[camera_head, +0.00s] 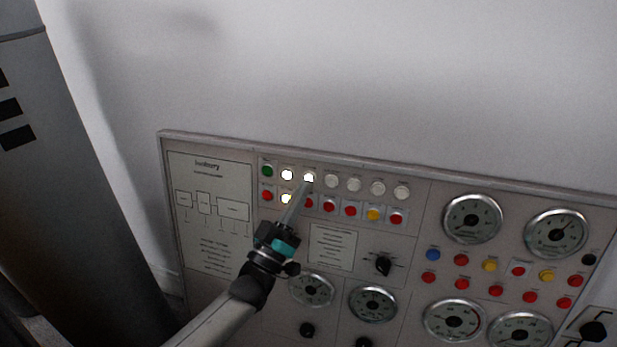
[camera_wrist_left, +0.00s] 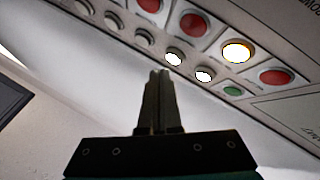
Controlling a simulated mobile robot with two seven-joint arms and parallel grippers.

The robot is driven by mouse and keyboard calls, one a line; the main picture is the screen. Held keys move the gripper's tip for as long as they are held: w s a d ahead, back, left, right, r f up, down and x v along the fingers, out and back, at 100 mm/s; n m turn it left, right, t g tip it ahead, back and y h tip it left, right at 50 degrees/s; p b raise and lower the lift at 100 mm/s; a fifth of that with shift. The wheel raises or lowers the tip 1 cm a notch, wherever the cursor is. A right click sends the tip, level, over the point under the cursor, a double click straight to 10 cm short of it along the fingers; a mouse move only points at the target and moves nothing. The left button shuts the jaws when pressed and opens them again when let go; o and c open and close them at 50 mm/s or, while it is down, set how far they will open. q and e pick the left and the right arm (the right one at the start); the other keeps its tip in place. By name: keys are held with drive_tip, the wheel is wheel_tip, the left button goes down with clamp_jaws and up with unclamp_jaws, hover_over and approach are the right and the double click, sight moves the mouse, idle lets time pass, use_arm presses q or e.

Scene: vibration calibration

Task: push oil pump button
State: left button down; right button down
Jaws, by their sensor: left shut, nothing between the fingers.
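A grey control panel (camera_head: 210,240) carries two rows of small buttons. The top row has a green button (camera_head: 267,171), two lit white buttons (camera_head: 287,174) (camera_head: 308,178) and several unlit white ones. The labels are too small to read, so I cannot tell which is the oil pump button. My left gripper (camera_head: 305,187) is shut and empty, its tips just below the second lit white button. In the left wrist view, my shut fingers (camera_wrist_left: 160,74) point toward that lit button (camera_wrist_left: 173,57); contact cannot be told. My right gripper is not in view.
The lower row has red buttons (camera_head: 329,206), a lit one (camera_head: 287,198) and a yellow one (camera_head: 374,215). Round gauges (camera_head: 472,219), a black knob (camera_head: 383,265) and more coloured buttons (camera_head: 461,259) fill the right and lower panel. The wall above is bare.

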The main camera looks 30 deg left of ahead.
use_arm(q)
drive_tip(key=s+p, duration=0.2)
drive_tip(key=s, duration=0.1)
drive_tip(key=s+d+r+p, duration=0.1)
drive_tip(key=shift+s, duration=0.35)
idle(0.5)
